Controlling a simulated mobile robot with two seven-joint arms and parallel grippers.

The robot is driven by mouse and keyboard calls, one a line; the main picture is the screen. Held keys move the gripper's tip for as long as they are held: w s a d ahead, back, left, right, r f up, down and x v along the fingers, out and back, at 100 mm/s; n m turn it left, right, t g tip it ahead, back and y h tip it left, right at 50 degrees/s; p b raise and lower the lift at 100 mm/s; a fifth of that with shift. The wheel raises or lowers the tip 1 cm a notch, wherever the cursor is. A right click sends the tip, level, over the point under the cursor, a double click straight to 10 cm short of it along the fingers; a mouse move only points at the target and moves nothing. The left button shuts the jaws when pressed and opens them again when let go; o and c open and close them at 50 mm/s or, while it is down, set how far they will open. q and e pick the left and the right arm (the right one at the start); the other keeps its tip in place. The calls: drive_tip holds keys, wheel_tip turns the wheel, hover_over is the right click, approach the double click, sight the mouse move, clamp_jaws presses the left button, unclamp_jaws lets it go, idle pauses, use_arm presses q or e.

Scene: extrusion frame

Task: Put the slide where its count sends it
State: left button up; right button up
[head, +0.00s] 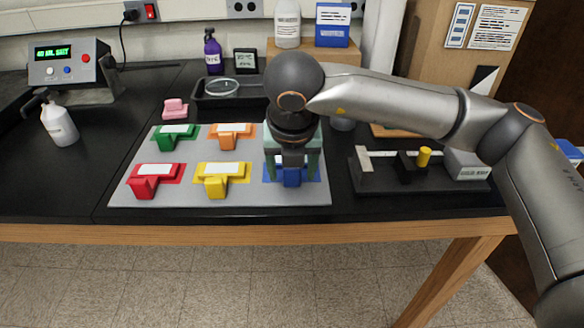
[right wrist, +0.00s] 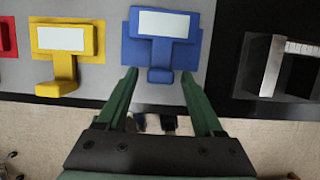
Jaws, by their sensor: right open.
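My right gripper (head: 292,172) reaches down over a blue T-shaped block (head: 291,176). In the right wrist view its open green fingers (right wrist: 158,75) lie either side of the blue block's narrow near end (right wrist: 160,75); contact cannot be told. A black carriage with a yellow knob (head: 424,157) sits on a dark rail device (head: 420,186) at right, perhaps the slide. A pale strip and a labelled grey box (head: 466,163) are on that device. The display box (head: 68,62) seems to read "40 ML SALT". My left gripper is not in view.
Red (head: 152,180), yellow (head: 219,178), green (head: 176,135) and orange (head: 230,134) blocks with white tops sit on a grey mat (head: 118,197). A pink block (head: 175,109), black tray with dish (head: 222,88), purple bottle (head: 212,50) and white bottle (head: 60,124) stand around.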

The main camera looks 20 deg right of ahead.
drive_tip(key=shift+r, duration=0.25)
drive_tip(key=v, duration=1.1)
drive_tip(key=shift+s+r, duration=0.2)
drive_tip(key=shift+r, duration=0.15)
drive_tip(key=shift+a, duration=0.1)
